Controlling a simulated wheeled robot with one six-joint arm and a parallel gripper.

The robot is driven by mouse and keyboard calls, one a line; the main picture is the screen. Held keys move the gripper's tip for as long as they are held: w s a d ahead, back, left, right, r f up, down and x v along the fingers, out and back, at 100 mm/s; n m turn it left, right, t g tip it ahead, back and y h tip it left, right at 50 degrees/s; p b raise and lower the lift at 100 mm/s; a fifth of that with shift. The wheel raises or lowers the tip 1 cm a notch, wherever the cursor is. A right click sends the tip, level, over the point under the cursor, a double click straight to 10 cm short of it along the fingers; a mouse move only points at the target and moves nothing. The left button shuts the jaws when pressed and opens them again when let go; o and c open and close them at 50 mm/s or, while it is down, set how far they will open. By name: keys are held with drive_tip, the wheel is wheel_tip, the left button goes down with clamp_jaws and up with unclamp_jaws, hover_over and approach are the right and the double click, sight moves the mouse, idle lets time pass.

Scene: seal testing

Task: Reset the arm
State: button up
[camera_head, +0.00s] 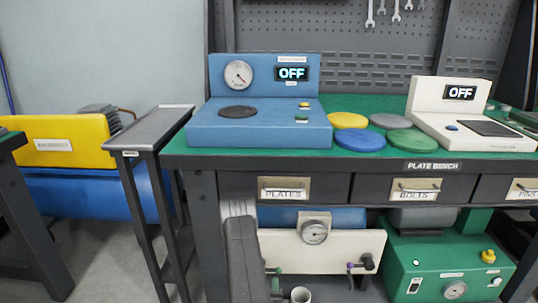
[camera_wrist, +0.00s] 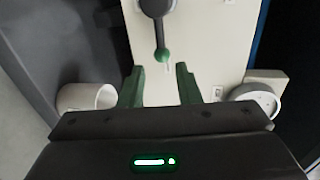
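My gripper (camera_wrist: 161,88) shows in the wrist view with its two green fingers spread apart and nothing between them. Just beyond the fingertips is a dark lever with a green tip (camera_wrist: 162,55), mounted on a white panel (camera_wrist: 205,45). The lever tip lines up roughly with the gap between the fingers. I cannot tell whether they touch. In the head view, a dark grey arm link of mine (camera_head: 241,255) stands in front of the bench at the left end of the white panel (camera_head: 335,250). The gripper is not clear there.
The green-topped plate bench (camera_head: 385,165) holds a blue device (camera_head: 262,125) and a white device (camera_head: 455,97), both reading OFF, with several coloured discs between. A narrow side stand (camera_head: 150,135) is at left. A green machine (camera_head: 450,262) sits below right. A white round tube (camera_wrist: 87,97) is beside my gripper.

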sight(274, 270)
drive_tip(key=w+b, duration=0.1)
drive_tip(key=w, duration=0.2)
drive_tip(key=w+f+b, duration=0.1)
drive_tip(key=w, duration=0.2)
drive_tip(key=w+f+b, duration=0.1)
drive_tip(key=w, duration=0.2)
drive_tip(key=shift+w, duration=0.1)
drive_tip(key=shift+w+r, duration=0.1)
drive_tip(key=shift+w, duration=0.2)
drive_tip(key=shift+s+r+n, duration=0.1)
drive_tip(key=shift+r+n, duration=0.1)
drive_tip(key=shift+n, duration=0.4)
